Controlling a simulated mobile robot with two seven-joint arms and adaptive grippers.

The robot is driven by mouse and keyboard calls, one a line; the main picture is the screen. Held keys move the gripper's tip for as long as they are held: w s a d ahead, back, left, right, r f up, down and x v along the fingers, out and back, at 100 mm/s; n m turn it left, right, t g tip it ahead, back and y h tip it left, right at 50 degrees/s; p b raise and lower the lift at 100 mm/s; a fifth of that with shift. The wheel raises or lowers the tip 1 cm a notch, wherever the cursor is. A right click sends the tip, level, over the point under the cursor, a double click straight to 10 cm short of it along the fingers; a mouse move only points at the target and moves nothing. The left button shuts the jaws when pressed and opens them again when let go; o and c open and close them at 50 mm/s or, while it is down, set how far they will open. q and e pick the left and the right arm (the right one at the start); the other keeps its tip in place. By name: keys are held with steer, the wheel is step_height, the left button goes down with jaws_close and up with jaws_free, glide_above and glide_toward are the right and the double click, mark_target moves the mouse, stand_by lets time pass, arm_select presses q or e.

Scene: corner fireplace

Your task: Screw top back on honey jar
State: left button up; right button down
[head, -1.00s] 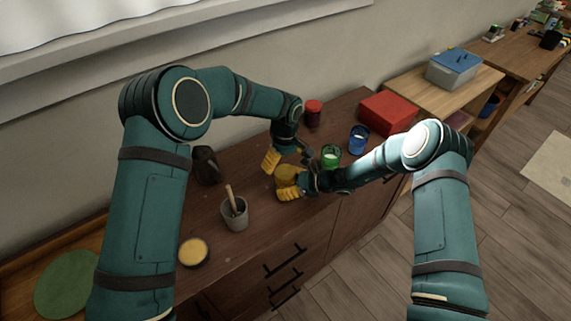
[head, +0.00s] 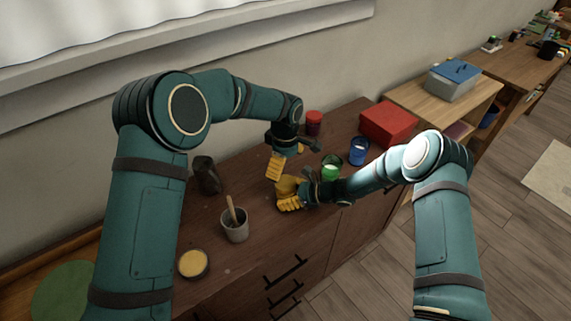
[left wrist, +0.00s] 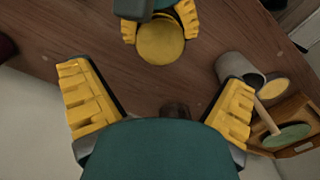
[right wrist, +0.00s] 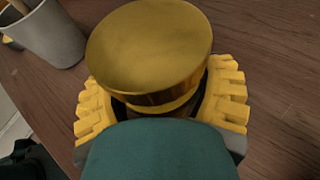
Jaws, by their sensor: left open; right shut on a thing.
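The honey jar (right wrist: 165,108) stands on the dark wooden cabinet top, mostly hidden under its round gold lid (right wrist: 148,45). The lid sits on top of the jar; I cannot tell whether it is screwed tight. In the head view the jar and lid (head: 287,185) are partly covered by my grippers. My right gripper (head: 291,200) is shut around the jar below the lid, a yellow finger on each side. My left gripper (head: 285,162) is open and empty, above and behind the jar. In the left wrist view the lid (left wrist: 160,42) lies beyond the spread fingers, apart from them.
A grey cup with a wooden stick (head: 235,222), a yellow-topped bowl (head: 193,263) and a dark jar (head: 207,175) stand left. A green cup (head: 331,168), blue cup (head: 359,151), red jar (head: 314,122) and red box (head: 388,124) stand right. The front middle is fairly clear.

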mark_target(286, 183)
arm_select(q)
steer(key=shift+f, duration=3.95)
steer(key=c, duration=1.3)
steer(key=shift+m, duration=1.7)
steer(key=o, duration=1.3)
steer(key=shift+c, duration=0.2)
